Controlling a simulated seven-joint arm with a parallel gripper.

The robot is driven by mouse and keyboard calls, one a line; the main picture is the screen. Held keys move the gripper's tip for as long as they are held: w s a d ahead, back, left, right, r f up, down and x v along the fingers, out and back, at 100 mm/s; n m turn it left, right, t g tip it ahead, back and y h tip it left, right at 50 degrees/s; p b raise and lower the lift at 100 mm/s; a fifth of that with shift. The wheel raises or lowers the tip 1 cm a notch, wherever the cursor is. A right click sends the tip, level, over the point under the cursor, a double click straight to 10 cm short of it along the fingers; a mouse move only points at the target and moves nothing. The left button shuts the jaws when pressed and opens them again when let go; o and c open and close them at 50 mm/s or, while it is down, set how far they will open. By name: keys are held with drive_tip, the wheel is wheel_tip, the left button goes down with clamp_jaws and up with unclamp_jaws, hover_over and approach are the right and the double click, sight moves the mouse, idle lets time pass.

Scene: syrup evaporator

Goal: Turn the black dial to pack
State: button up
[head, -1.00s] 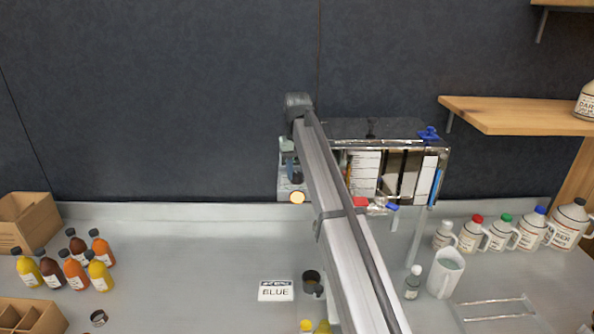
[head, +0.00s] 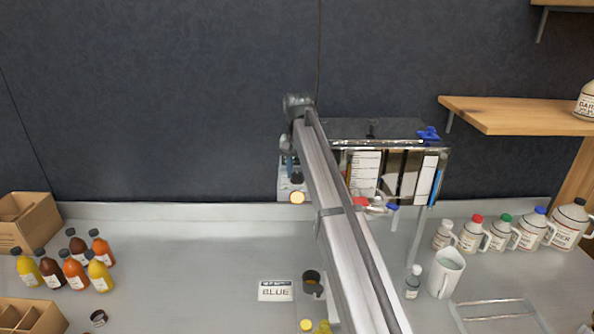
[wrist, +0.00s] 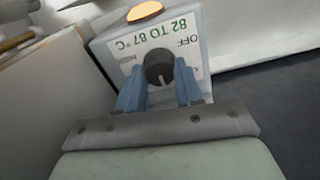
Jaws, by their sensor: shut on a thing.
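The black dial (wrist: 158,66) is on the face of a white control box (wrist: 112,44) in the wrist view. My gripper (wrist: 158,74) has its two blue fingers on either side of the dial and is shut on it. A pale mark on the dial points toward the lower edge of the wrist view. The panel reads "82 TO 87 °C" and "OFF", both upside down there; a fainter word left of the dial is unclear. In the head view the box (head: 284,190) shows left of my arm, which partly hides it.
An orange lamp (head: 297,197) glows on the box. The evaporator cabinet (head: 375,130) stands right of it, behind my arm. A "BLUE" card (head: 276,291) and a dark cup (head: 312,283) lie in front. Syrup bottles (head: 72,270) stand left, jugs (head: 503,233) right.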

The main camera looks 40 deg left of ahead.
sight(297, 174)
drive_tip(key=o, duration=1)
drive_tip(key=shift+o, duration=0.2)
wheel_tip(297, 174, up, 14)
drive_tip(key=shift+f, duration=0.1)
idle(0.4)
